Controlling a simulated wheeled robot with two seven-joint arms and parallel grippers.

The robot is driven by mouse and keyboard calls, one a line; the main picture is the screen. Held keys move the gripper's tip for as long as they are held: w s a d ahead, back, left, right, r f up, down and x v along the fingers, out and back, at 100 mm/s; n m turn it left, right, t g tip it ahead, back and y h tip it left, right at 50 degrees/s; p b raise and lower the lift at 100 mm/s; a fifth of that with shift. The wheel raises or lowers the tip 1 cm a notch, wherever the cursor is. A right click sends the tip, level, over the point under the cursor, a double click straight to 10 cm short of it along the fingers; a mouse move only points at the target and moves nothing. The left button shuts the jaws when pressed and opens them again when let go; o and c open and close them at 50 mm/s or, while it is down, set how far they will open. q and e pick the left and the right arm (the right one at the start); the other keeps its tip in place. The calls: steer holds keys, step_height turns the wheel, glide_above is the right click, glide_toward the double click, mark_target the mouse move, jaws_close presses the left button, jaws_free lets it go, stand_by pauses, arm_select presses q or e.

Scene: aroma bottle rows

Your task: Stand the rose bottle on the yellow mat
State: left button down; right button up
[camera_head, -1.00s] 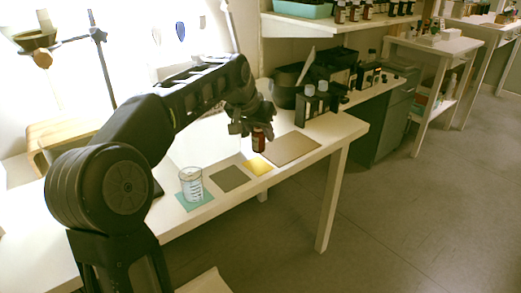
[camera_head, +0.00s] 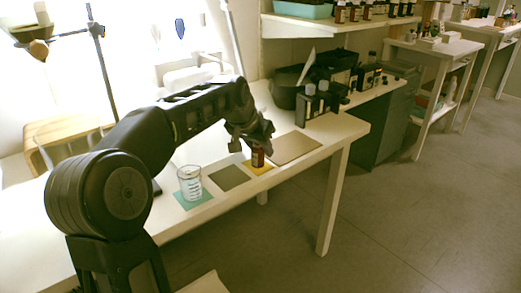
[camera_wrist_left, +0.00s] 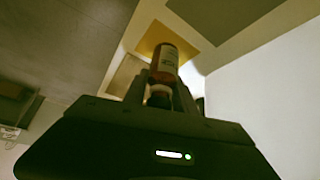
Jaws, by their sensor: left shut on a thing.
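The rose bottle (camera_head: 257,156) is small and reddish-brown with a pale label. It is upright over the yellow mat (camera_head: 262,171); I cannot tell whether its base touches the mat. My left gripper (camera_head: 253,143) is shut on its top from above. In the left wrist view the bottle (camera_wrist_left: 164,62) shows between the fingers (camera_wrist_left: 160,92), with the yellow mat (camera_wrist_left: 150,38) behind its base. My right gripper is not in view.
A glass beaker (camera_head: 190,182) stands on a teal mat (camera_head: 207,200) to the left. An empty grey-green mat (camera_head: 230,178) lies between. A larger tan mat (camera_head: 296,147) lies right of the yellow one. Dark bottles (camera_head: 313,102) stand farther back.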

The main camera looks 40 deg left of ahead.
arm_select(q)
steer(key=c, duration=1.5)
jaws_free()
steer(key=shift+f, duration=0.15)
steer(key=o, duration=0.5)
steer(key=shift+s+r, duration=0.1)
steer(key=shift+r, duration=0.35)
steer(key=p+v, duration=0.2)
steer(key=v, duration=0.9)
steer(key=shift+s+d+r+p, duration=0.1)
steer(key=shift+s+r+p, duration=0.1)
steer(key=shift+p, duration=0.1)
